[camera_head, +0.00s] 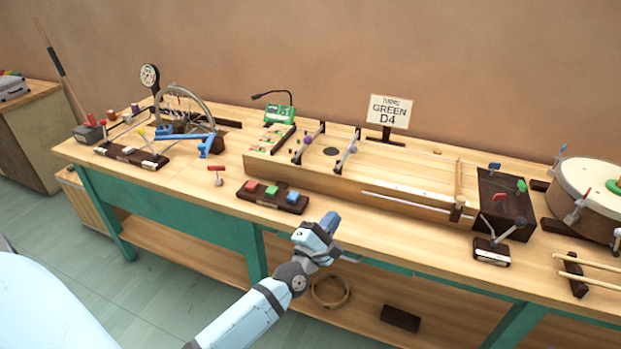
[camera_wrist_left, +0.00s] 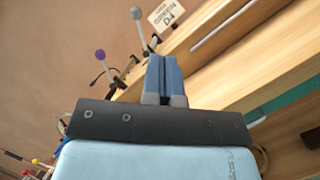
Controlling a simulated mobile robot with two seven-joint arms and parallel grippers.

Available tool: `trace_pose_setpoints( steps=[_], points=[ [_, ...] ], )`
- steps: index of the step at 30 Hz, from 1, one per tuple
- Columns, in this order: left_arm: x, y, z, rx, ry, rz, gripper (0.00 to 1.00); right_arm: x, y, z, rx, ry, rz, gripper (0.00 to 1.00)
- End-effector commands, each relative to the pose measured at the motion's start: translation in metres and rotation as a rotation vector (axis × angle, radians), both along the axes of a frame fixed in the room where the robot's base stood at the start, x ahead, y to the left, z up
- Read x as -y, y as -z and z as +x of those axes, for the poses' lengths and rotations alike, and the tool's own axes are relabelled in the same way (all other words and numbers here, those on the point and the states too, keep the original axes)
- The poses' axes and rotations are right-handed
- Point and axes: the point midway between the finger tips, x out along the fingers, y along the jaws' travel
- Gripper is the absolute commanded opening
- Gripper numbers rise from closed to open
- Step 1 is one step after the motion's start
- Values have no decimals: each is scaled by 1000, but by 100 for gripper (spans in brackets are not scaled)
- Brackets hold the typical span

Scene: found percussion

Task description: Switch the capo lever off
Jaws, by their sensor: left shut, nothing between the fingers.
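My left gripper (camera_head: 328,226) is shut and empty, in the air in front of the table's front edge. Its blue fingers, pressed together, also show in the left wrist view (camera_wrist_left: 163,78). A long wooden string box (camera_head: 395,189) lies behind it. On the box stand a lever with a purple knob (camera_head: 307,140) and one with a grey knob (camera_head: 352,149); both knobs also show in the left wrist view. A small dark lever block (camera_head: 491,252) with a grey-knobbed lever stands at the right front. No readable label tells which is the capo lever. My right gripper is out of view.
A dark block with red, green and blue buttons (camera_head: 246,195) sits near the front edge. A sign reading GREEN D4 (camera_head: 388,113) stands behind the box. A drum (camera_head: 588,195) is at the far right.

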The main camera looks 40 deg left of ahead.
Motion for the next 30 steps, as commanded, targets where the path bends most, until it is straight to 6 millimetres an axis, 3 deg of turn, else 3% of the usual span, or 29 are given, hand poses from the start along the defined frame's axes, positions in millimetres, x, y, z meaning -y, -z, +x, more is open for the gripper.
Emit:
trace_pose_setpoints(
  steps=[1, 4, 9, 15, 21, 30],
  points=[
    [-12, 13, 12, 53, 2, -128, 0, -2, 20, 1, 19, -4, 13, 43],
    [-37, 13, 29, 161, 22, -401, 0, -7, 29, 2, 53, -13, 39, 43],
    [-76, 12, 51, 350, 80, -815, 0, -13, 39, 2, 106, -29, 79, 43],
    [-108, 9, 65, 515, 152, -1128, 0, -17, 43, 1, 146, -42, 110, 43],
    [-118, 5, 68, 575, 181, -1235, 0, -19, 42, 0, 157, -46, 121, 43],
    [-118, 4, 68, 575, 182, -1237, 0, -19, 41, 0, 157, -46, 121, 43]
  ],
)
